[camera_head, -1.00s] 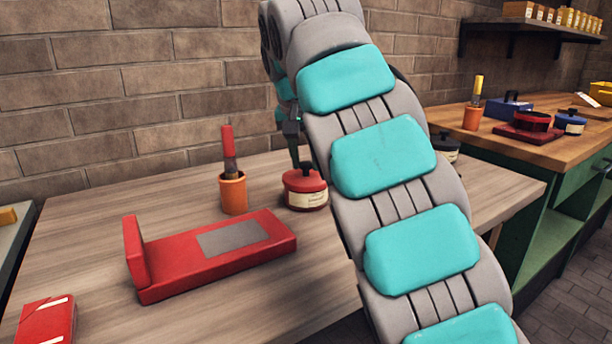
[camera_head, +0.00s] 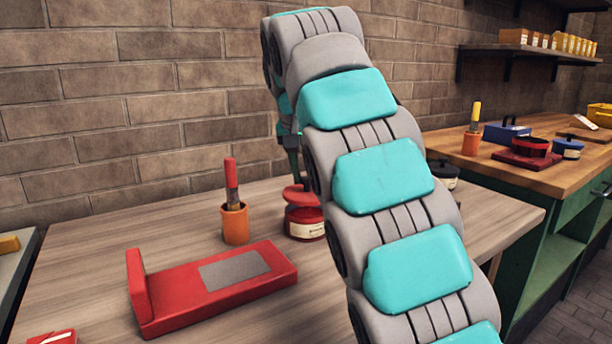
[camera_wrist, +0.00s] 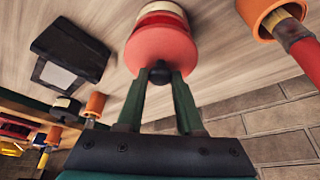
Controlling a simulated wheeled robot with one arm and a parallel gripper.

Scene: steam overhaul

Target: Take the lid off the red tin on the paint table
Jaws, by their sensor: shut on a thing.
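The red tin (camera_head: 305,224) with a pale label stands on the wooden paint table (camera_head: 190,290), beside the orange cup. Its red lid (camera_head: 297,194) is raised above the tin and looks slightly tilted, with a gap between them. My gripper (camera_head: 295,172) is above the tin, partly hidden by my arm. In the wrist view my gripper (camera_wrist: 159,77) is shut on the black knob (camera_wrist: 159,70) of the lid, whose red disc (camera_wrist: 160,46) covers part of the tin (camera_wrist: 161,8).
An orange cup (camera_head: 235,225) with a red-handled brush stands just left of the tin. A red L-shaped stand (camera_head: 215,285) with a grey pad lies in front. A dark tin (camera_head: 443,175) is right of my arm. The brick wall is close behind.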

